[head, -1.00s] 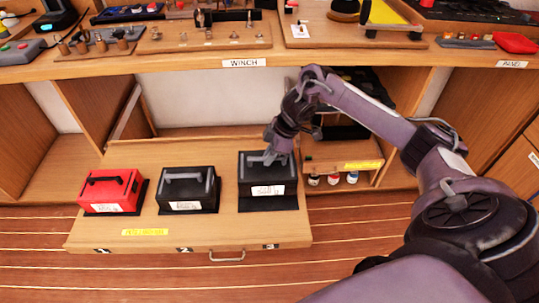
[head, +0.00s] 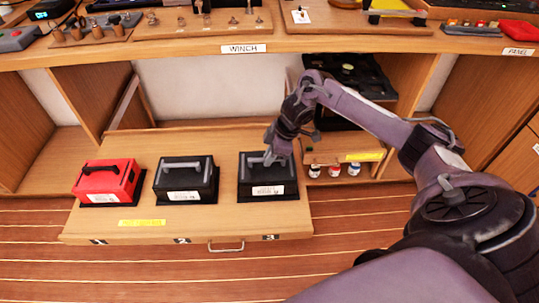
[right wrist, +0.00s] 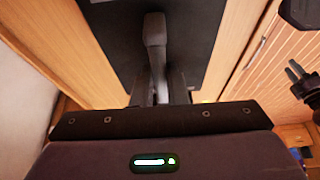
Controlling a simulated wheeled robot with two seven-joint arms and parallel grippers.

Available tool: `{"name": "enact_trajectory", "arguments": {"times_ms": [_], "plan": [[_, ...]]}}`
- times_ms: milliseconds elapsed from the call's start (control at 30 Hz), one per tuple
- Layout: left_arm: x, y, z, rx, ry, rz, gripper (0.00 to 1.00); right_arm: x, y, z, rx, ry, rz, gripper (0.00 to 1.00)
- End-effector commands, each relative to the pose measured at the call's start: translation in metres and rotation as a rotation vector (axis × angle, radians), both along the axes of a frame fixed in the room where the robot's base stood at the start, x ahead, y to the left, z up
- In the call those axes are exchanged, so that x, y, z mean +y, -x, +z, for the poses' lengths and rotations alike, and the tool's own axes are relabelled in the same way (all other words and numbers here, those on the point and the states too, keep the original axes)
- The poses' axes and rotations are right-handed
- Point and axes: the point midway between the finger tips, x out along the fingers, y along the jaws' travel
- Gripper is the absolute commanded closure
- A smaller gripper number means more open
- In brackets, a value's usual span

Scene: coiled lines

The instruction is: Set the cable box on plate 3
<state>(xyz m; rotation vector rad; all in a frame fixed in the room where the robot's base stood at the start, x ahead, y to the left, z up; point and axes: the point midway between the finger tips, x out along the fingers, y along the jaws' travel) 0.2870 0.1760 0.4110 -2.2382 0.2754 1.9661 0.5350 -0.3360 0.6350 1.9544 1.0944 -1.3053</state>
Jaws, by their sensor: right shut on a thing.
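A black box with a grey handle and a white label (head: 267,189) is at plate 3 (head: 290,198), the right-hand plate on the pulled-out wooden drawer (head: 228,226). It looks upright and on the plate, or very close to it. My right gripper (head: 272,159) is shut on its handle from above. In the right wrist view the handle (right wrist: 154,40) runs between the fingers over the dark box top (right wrist: 190,30). The box labels are too small to read. My left gripper is not in view.
A red box (head: 105,180) stands at plate 1 and another black box (head: 184,178) at plate 2. Small bottles (head: 334,171) stand in a tray just right of the drawer. The winch counter (head: 190,50) overhangs behind.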

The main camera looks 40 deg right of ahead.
Motion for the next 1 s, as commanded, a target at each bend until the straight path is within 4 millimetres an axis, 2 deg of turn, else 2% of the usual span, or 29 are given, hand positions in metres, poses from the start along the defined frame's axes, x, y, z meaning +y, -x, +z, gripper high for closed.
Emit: {"name": "enact_trajectory", "arguments": {"times_ms": [700,733,900,1000], "plan": [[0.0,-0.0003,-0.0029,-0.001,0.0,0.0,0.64,0.0002,-0.0006,-0.0084,-0.002,-0.001,0.0,1.0],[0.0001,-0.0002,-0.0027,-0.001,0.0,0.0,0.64,0.0,-0.0007,-0.008,-0.002,-0.001,0.001,0.84],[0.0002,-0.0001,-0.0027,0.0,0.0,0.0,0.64,0.0,-0.0005,-0.008,-0.001,0.0,0.0,0.62],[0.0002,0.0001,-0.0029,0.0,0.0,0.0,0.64,0.0,-0.0003,-0.0083,-0.001,-0.001,0.0,0.62]]}}
